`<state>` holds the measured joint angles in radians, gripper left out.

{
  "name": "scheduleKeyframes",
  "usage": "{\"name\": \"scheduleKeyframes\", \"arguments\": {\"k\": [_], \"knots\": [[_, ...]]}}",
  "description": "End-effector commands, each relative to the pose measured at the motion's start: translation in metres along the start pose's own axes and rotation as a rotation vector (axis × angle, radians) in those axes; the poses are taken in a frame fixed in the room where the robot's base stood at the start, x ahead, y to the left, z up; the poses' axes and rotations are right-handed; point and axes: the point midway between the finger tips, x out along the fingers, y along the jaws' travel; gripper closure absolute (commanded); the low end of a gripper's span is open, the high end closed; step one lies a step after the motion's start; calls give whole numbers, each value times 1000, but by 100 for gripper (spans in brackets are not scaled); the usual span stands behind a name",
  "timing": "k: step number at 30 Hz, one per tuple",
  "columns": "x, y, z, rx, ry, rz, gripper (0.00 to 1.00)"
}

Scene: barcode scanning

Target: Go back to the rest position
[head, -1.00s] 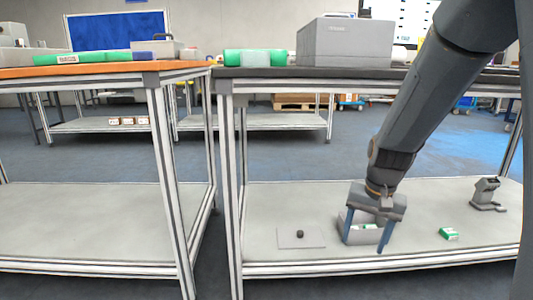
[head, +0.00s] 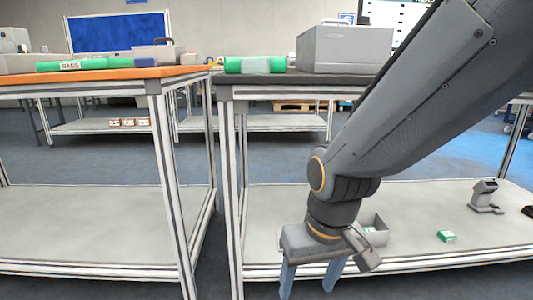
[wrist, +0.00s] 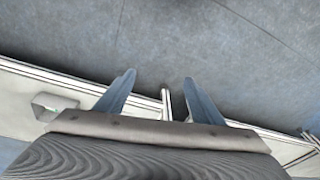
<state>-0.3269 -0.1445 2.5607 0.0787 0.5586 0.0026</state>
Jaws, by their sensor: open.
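My gripper (head: 308,284) is open and empty, its two blue fingers pointing down in front of the lower shelf's front edge in the head view. In the wrist view the fingers of my gripper (wrist: 158,82) are spread apart, with grey floor beyond them and nothing between them. My arm comes down from the upper right in the head view and hides part of the shelf.
The lower shelf (head: 410,242) holds a grey bin (head: 373,231), a small green and white box (head: 446,236) and a grey scanner stand (head: 486,196). The bin also shows in the wrist view (wrist: 45,105). A grey case (head: 345,49) and green rolls (head: 254,65) stand on the dark tabletop.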

Motion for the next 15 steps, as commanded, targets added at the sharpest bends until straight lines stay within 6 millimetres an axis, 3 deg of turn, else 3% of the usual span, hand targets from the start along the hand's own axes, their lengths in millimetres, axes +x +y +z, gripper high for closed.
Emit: {"name": "scheduleKeyframes", "arguments": {"k": [1,6,15], "knots": [[-12,-21,6,-47,-8,-17,38],[-35,-63,28,-143,-43,-56,38],[-61,-106,59,-256,-86,-98,38]]}}
